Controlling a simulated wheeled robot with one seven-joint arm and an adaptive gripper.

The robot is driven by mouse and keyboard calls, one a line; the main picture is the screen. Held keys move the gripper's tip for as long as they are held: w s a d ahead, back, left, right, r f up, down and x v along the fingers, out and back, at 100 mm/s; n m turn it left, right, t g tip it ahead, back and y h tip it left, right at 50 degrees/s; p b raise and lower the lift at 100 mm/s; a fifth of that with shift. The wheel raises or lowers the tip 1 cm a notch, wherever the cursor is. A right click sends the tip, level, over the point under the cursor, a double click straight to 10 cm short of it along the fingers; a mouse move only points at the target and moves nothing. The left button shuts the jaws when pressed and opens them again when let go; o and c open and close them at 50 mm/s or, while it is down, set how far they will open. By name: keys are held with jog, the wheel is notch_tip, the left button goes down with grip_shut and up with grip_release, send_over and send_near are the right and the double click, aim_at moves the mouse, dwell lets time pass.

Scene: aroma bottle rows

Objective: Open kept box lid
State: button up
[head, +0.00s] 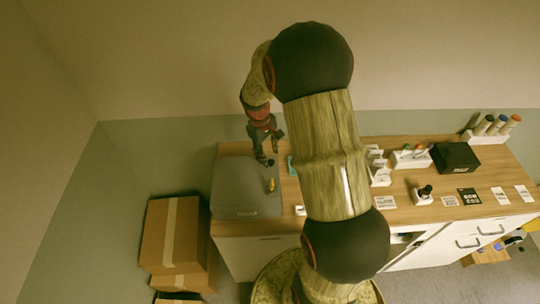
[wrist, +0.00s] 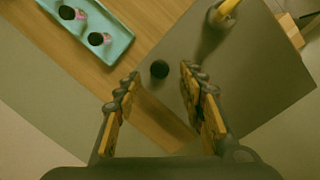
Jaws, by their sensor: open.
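A grey box with a flat closed top (head: 235,190) stands at the left end of the wooden counter. Its top also shows in the wrist view (wrist: 255,75). A small black round knob (wrist: 160,69) shows near the edge of this top, and a yellow upright piece (head: 271,185) stands farther in on it. The yellow piece is cut off at the top of the wrist view (wrist: 226,8). My gripper (head: 268,152) is open and empty above the box's back right part. In the wrist view the knob appears between the fingertips (wrist: 160,77), apart from both.
A teal tray (wrist: 118,48) with dark-capped bottles lies beside the grey box. A black box (head: 455,157), a bottle rack (head: 408,160) and several cards stand farther right on the counter. Cardboard boxes (head: 173,235) are stacked on the floor at left. My arm hides the counter's middle.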

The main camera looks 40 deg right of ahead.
dwell(0.6)
jog(key=s+a+r+t+b, duration=0.2)
jog(key=s+a+r+b, duration=0.15)
jog(key=a, duration=0.25)
jog(key=s+a+r+m+t+b, duration=0.1)
jog(key=s+a+r+b, duration=0.2)
jog(key=a+b, duration=0.2)
jog(key=s+a+r+t+b, duration=0.2)
jog(key=s+a+r+b, duration=0.15)
jog(key=a+b, duration=0.2)
jog(key=s+a+f+t+y+b, duration=0.1)
jog(key=s+a+b, duration=0.2)
jog(key=s+a, duration=0.2)
jog(key=s, duration=0.2)
jog(key=shift+s+a+f+m+t+b, duration=0.2)
jog(key=shift+s+a+m+t+b, duration=0.1)
jog(key=shift+a+b, duration=0.1)
